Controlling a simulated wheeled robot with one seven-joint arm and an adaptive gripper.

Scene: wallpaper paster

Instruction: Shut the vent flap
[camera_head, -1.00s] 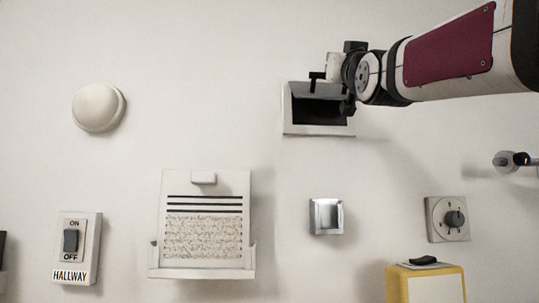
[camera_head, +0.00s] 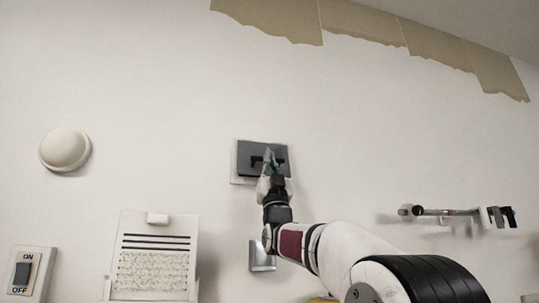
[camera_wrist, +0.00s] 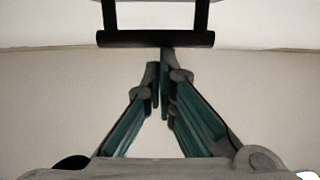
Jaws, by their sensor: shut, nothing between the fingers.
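The vent (camera_head: 235,165) is a pale square frame on the wall, with a dark grey flap (camera_head: 250,148) across its opening. The flap looks flat or nearly flat in the frame; I cannot tell whether a small gap remains. A black bar handle sticks out from the flap and shows at the top of the wrist view (camera_wrist: 155,39). My gripper (camera_head: 268,156) is in front of the flap at the handle and hides part of both. In the wrist view its fingertips (camera_wrist: 160,68) are together and empty, just below the bar. Contact is unclear.
A metallic square fixture (camera_head: 259,257) sits below the vent, partly behind my arm. A rail (camera_head: 445,212) projects at right. Torn wallpaper (camera_head: 365,25) lines the top.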

